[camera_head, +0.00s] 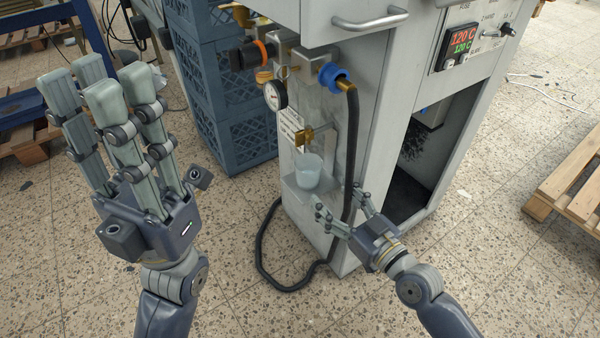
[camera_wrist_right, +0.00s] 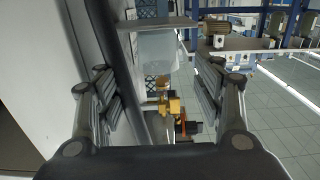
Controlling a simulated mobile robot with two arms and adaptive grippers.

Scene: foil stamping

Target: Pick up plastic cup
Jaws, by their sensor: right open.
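The plastic cup (camera_head: 308,171) is pale, translucent and upright on a small metal shelf (camera_head: 293,190) on the side of the grey machine, below a brass tap (camera_head: 304,136). My right gripper (camera_head: 339,204) is open, just in front of the cup and lower right of it, apart from it. In the right wrist view the cup (camera_wrist_right: 158,48) shows upside down between and beyond the spread fingers. My left gripper (camera_head: 97,88) is raised at the left, fingers pointing up, empty and apparently open, far from the cup.
A black hose (camera_head: 351,150) hangs from a blue fitting close to the right of the cup and loops on the floor. A pressure gauge (camera_head: 275,96) sits above. Blue crates (camera_head: 236,120) stand behind to the left. A wooden pallet (camera_head: 570,185) lies at the right.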

